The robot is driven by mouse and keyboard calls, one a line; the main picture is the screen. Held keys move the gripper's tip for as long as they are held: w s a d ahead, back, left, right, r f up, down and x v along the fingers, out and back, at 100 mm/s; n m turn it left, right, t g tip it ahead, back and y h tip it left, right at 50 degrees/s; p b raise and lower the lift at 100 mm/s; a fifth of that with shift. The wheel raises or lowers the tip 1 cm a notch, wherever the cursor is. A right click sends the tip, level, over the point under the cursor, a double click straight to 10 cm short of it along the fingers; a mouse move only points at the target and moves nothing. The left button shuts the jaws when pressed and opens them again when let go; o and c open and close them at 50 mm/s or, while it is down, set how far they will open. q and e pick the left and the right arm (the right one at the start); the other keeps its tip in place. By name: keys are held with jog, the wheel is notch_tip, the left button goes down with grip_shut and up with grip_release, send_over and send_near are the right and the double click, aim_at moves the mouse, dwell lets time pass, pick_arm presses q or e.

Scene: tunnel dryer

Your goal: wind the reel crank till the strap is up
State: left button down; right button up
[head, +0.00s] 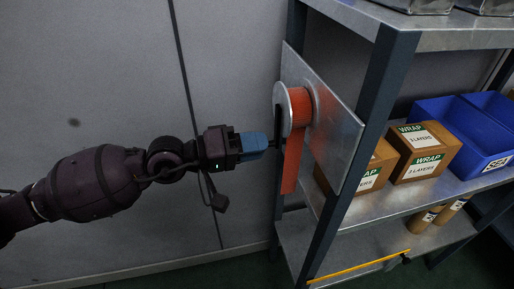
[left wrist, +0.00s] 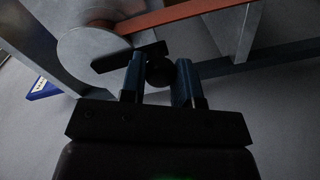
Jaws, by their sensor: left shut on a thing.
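The reel (head: 284,108) is a pale disc with orange strap (head: 301,106) wound on it, fixed to a grey metal plate (head: 340,128) at the side of a shelf unit. A length of orange strap (head: 291,165) hangs down below the reel. A dark crank arm (head: 277,125) is in front of the disc. My left gripper (head: 266,142) is shut on the crank's dark knob, below the reel's centre. In the left wrist view the round knob (left wrist: 159,71) sits between the two blue fingers, with the disc (left wrist: 92,62) and strap (left wrist: 190,13) behind. My right gripper is not in view.
The shelf unit has a dark upright post (head: 372,105) close to the reel. Brown WRAP boxes (head: 425,150) and a blue bin (head: 470,128) stand on its middle shelf. Cardboard tubes (head: 425,218) stand on the lower shelf. The wall lies behind my left arm.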

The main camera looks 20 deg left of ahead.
pick_arm(q)
jog(key=shift+f, duration=0.1)
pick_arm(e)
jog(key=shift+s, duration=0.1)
pick_arm(q)
jog(key=c, duration=0.9)
grip_release()
jog(key=shift+o, duration=0.2)
jog(key=shift+a, duration=0.15)
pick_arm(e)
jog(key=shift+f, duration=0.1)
pick_arm(q)
jog(key=b+v, duration=0.2)
jog(key=v, duration=0.8)
jog(key=shift+s+a+b, duration=0.15)
jog(key=shift+a+b, duration=0.1)
jog(key=shift+b, duration=0.1)
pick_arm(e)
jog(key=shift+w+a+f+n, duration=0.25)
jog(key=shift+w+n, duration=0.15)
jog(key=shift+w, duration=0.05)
